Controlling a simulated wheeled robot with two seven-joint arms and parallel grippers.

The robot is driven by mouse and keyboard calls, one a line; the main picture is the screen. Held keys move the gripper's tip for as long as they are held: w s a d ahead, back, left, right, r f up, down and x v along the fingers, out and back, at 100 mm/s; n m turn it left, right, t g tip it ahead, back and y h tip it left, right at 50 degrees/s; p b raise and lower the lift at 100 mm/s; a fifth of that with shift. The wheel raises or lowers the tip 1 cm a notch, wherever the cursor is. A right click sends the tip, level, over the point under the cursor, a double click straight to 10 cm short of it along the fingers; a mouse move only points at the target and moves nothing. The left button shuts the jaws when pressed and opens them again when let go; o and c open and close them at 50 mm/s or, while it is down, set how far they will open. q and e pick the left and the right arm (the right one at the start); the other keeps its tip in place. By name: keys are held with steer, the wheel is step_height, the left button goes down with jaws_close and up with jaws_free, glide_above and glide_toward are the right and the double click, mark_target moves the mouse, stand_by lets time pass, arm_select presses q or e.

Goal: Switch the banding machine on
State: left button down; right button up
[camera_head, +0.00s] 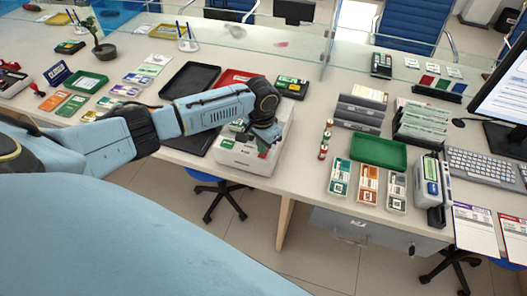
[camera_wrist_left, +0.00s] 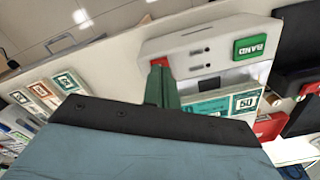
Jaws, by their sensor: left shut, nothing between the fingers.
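The banding machine (camera_head: 243,159) is a pale grey box near the counter's front edge, left of the gap in the counter. In the left wrist view its top (camera_wrist_left: 200,48) shows a green BAND pad (camera_wrist_left: 256,47). A small red part (camera_wrist_left: 160,62), possibly the switch, shows right at my fingertips. Banknotes (camera_wrist_left: 222,104) lie in the machine's opening. My left gripper (camera_head: 268,147) is shut and empty, pointing down over the machine's right part. Its green fingers (camera_wrist_left: 161,84) partly cover the red part; I cannot tell whether they touch it. My right gripper is out of view.
Black trays (camera_head: 190,79) and a red tray (camera_head: 236,77) lie behind and left of the machine. To the right are banknote stacks (camera_head: 340,173), a green tray (camera_head: 378,151), folders (camera_head: 360,108) and a keyboard (camera_head: 484,168). A glass screen stands along the back.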

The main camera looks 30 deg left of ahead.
arm_select(q)
steer(key=shift+f+b, duration=0.3)
steer(key=shift+f, duration=0.5)
stand_by(0.4)
steer(key=shift+r+p, duration=0.75)
steer(key=shift+p, duration=0.15)
step_height(320, 180, up, 6)
steer(key=p, duration=0.6)
steer(key=shift+f+p, duration=0.2)
steer(key=shift+p, duration=0.1)
